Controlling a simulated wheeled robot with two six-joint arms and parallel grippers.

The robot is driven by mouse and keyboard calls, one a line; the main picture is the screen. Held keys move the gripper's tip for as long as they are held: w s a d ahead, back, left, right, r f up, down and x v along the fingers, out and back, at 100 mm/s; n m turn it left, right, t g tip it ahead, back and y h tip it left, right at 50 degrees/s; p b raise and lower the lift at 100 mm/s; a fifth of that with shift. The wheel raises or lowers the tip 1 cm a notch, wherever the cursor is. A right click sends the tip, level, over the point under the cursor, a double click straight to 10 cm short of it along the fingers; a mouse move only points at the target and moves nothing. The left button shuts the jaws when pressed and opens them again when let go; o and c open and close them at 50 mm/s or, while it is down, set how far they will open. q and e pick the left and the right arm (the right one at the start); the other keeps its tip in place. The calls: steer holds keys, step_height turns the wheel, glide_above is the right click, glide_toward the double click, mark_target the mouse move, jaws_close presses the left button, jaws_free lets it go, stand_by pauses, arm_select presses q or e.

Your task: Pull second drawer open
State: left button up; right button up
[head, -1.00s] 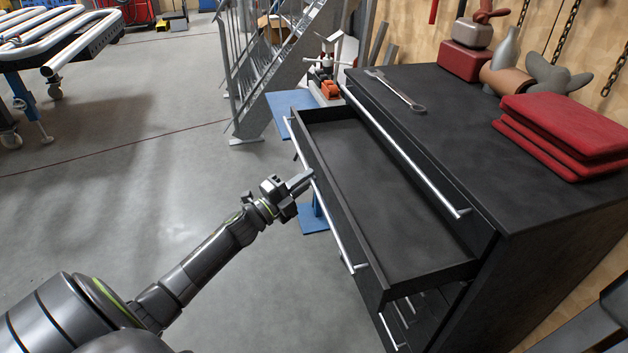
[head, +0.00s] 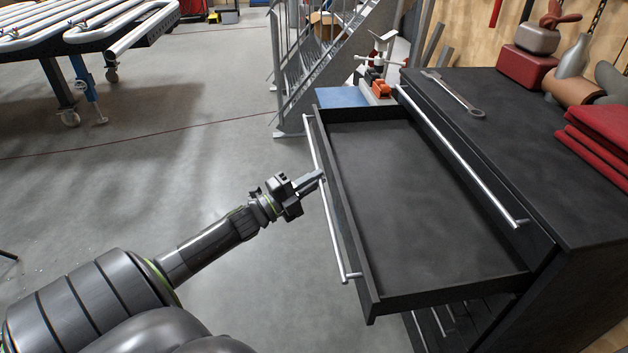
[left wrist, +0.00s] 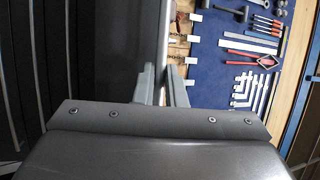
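The second drawer (head: 420,211) stands well out of the black cabinet (head: 565,205) and is empty inside. Its long silver handle (head: 334,225) runs along the drawer front; it also shows in the left wrist view (left wrist: 163,35). My left gripper (head: 318,178) is at the handle, around its middle. In the left wrist view, the two fingers of my left gripper (left wrist: 162,88) stand on either side of the handle bar and appear closed on it. The top drawer's handle (head: 460,155) lies against the cabinet front, with that drawer shut. My right gripper is not in view.
A wrench (head: 455,92) and red folded cloths (head: 598,145) lie on the cabinet top. Metal stairs (head: 325,70) and a blue stand with a vise (head: 345,97) are behind. The grey floor (head: 180,180) left of the drawer is clear. A tool board (left wrist: 235,60) shows in the left wrist view.

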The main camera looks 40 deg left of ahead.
arm_select(q)
steer(key=o, duration=0.4)
steer(key=shift+o, duration=0.2)
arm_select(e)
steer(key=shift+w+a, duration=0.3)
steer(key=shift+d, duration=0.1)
arm_select(q)
steer(key=p+v, duration=0.1)
steer(key=v, duration=1.6)
steer(key=shift+s+a, duration=0.15)
steer(key=shift+s, duration=0.05)
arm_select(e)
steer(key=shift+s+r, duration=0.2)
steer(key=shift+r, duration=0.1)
arm_select(q)
steer(key=shift+f, duration=0.15)
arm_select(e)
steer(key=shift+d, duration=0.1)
